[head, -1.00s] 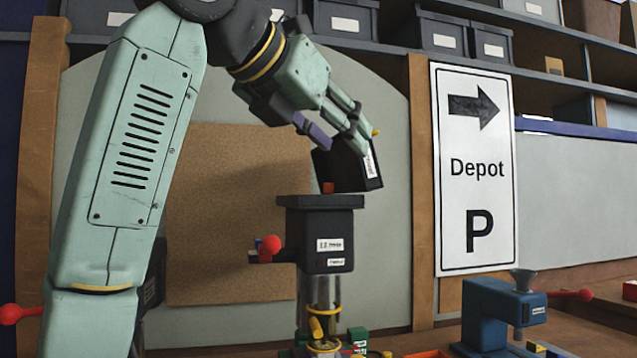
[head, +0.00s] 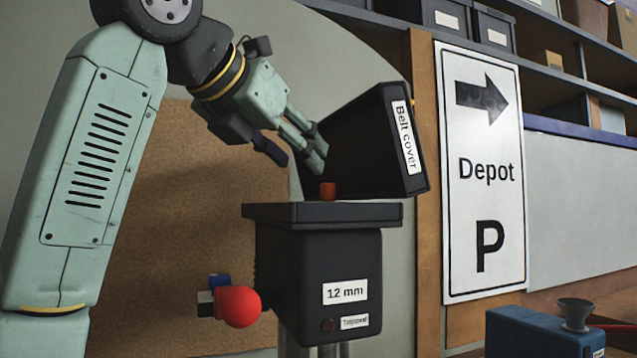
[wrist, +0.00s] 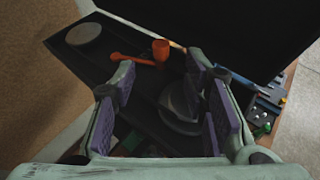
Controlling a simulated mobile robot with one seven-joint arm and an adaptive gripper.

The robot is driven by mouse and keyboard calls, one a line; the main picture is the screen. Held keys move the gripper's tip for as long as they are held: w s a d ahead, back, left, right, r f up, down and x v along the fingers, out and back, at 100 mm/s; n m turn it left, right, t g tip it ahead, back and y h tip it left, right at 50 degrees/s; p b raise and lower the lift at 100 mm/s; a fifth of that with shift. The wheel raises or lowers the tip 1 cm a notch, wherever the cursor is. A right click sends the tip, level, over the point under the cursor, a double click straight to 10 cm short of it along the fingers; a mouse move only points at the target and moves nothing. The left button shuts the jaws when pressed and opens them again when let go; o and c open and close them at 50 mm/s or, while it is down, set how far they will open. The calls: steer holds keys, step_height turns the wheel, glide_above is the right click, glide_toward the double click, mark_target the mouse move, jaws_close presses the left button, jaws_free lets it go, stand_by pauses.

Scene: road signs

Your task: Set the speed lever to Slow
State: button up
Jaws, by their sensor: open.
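The machine's black head (head: 315,280), labelled "12 mm", has its belt cover (head: 365,140) tipped up and open above its top. A small orange upright peg (head: 328,190) stands on the top; it shows in the wrist view (wrist: 161,50) beside an orange lever arm (wrist: 135,60). Which of these is the speed lever, and any Slow mark, I cannot tell. My gripper (head: 298,152) is above the head's top, left of the cover. In the wrist view my gripper (wrist: 165,75) is open and empty, its purple-padded fingers apart, with the peg beyond the fingertips.
A grey pulley (wrist: 84,34) and a larger stepped pulley (wrist: 180,105) sit in the open top. A red knob (head: 238,306) sticks out at the head's left. A blue machine (head: 530,332) stands at lower right; a Depot sign (head: 484,170) is behind.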

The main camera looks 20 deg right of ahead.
mark_target(324, 195)
steer(key=p+x, duration=0.2)
steer(key=x, duration=0.7)
steer(key=shift+d+f, duration=0.2)
jaws_close()
stand_by(0.5)
